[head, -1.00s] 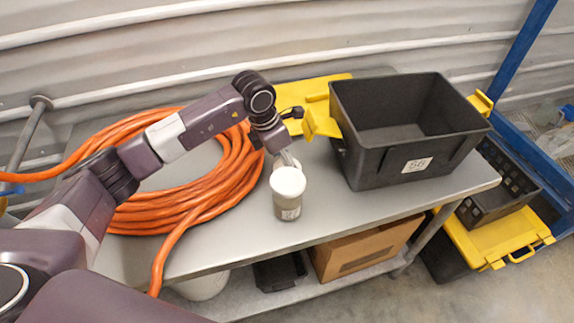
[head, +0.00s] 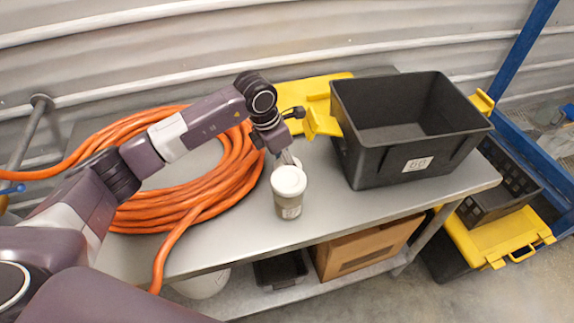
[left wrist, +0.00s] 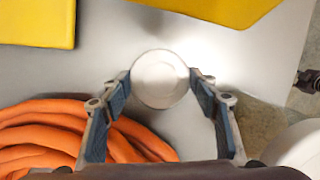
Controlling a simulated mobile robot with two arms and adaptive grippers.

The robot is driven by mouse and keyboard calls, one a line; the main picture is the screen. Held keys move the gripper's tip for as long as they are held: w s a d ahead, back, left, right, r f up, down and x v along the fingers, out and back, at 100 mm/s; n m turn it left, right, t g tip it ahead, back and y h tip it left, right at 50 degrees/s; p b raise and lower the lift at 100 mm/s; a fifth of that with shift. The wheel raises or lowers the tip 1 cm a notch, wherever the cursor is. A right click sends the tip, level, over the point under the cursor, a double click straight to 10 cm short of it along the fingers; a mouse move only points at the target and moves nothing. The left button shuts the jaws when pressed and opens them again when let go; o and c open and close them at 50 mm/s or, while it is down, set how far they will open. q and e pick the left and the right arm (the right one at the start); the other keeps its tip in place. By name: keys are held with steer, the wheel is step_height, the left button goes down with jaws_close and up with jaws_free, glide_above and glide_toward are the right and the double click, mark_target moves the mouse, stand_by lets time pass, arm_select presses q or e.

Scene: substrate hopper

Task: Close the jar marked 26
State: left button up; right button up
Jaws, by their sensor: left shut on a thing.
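The jar (head: 288,206) is a grey cup with a small label, standing upright near the table's front edge. Its label is too small to read. A round white lid (head: 289,180) sits at the jar's mouth; whether it is fully seated I cannot tell. My left gripper (head: 285,161) reaches in from behind the jar. In the left wrist view, the fingers of my left gripper (left wrist: 161,95) are on both sides of the white lid (left wrist: 160,79) and shut on it. The lid hides the jar there. My right gripper is not in view.
A black bin (head: 385,150) with yellow handles stands to the right. A coiled orange hose (head: 200,190) lies to the left, and a yellow flat piece (head: 285,92) lies behind. The steel table (head: 350,215) is clear to the jar's right.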

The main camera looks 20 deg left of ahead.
arm_select(q)
step_height(320, 180, up, 20)
steer(key=b, duration=0.4)
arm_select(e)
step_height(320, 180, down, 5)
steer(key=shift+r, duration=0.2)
arm_select(q)
steer(key=shift+f, duration=0.1)
